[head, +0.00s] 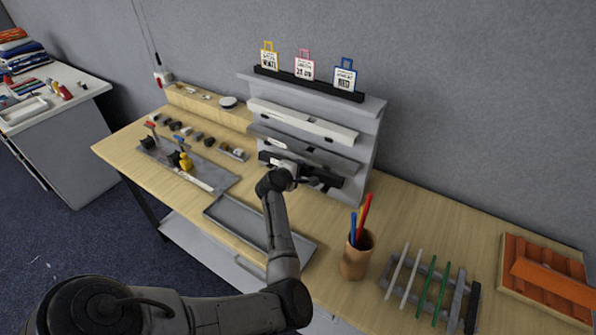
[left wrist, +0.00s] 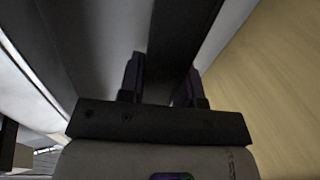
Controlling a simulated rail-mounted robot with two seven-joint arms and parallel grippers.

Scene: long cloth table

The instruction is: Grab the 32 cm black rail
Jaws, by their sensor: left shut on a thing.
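A black rail (head: 325,177) lies on the lowest tier of the grey stepped rack (head: 359,163). My left gripper (head: 296,171) reaches into that tier and is shut on the black rail near its left part. In the left wrist view the dark rail (left wrist: 178,35) runs between the two fingers of the left gripper (left wrist: 162,85). The wrist covers part of the rail in the head view. No length marking is readable on it. My right gripper is not in view.
A white rail (head: 300,121) and a grey rail (head: 302,147) lie on tiers above. Tags stand in a black strip (head: 308,83) on top. A grey tray (head: 240,226), pen cup (head: 356,256) and slotted rack (head: 405,284) stand in front and to the right.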

